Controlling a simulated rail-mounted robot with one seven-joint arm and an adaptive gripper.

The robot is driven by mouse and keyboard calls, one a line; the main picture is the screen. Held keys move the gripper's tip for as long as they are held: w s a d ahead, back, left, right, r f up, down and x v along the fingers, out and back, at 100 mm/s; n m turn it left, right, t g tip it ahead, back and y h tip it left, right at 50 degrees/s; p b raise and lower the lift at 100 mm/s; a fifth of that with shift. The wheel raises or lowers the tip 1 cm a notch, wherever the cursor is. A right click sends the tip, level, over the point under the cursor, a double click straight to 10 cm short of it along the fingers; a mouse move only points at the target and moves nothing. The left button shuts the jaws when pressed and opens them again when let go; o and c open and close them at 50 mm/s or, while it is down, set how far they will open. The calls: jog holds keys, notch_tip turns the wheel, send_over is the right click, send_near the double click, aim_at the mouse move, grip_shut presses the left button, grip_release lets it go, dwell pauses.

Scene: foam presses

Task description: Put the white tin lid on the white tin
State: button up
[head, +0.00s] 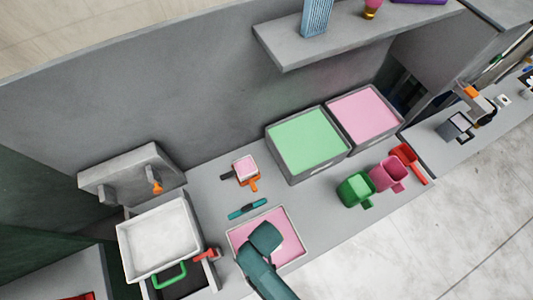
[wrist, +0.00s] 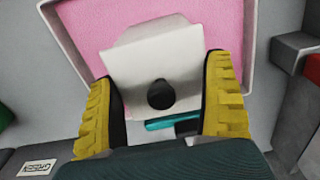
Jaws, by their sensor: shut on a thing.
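In the wrist view, my gripper (wrist: 160,95) has its two yellow ribbed fingers closed on the sides of a white, squarish piece with a round black knob, which I take for the white tin lid (wrist: 150,62). It is over a pink-floored tray (wrist: 255,25). A paler white edge shows just beyond the lid; I cannot tell whether it is the white tin or part of the lid. In the head view, my teal arm covers part of the same pink tray (head: 237,236), and hides the fingers, the lid and any tin below.
A green-topped bin (head: 308,140) and a pink-topped bin (head: 365,116) stand behind. Green (head: 355,188), pink (head: 386,175) and red (head: 403,154) scoops stand at the right. A white basin (head: 160,238) is at the left.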

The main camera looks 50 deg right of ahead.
jog(key=o, duration=0.8)
notch_tip(320, 180, up, 12)
jog(key=w+r+n+t+p, duration=0.1)
jog(key=w+r+t, duration=0.4)
jog(key=w+r, duration=0.75)
jog(key=w+r+t+p, duration=0.2)
jog(key=w+r+t, duration=0.45)
jog(key=r, duration=1.05)
jog(key=s+r+n+t, duration=0.1)
jog(key=r+t, duration=0.2)
jog(key=r, duration=0.6)
jog(key=r+n+t, duration=0.1)
jog(key=r+t, duration=0.3)
jog(key=r, duration=0.6)
jog(key=s+a+r+n+t, duration=0.1)
jog(key=r+t, duration=0.2)
jog(key=r, duration=0.7)
jog(key=shift+s+a+r+t, duration=0.1)
jog(key=shift+s+r+t, duration=0.05)
jog(key=shift+s+t, duration=0.2)
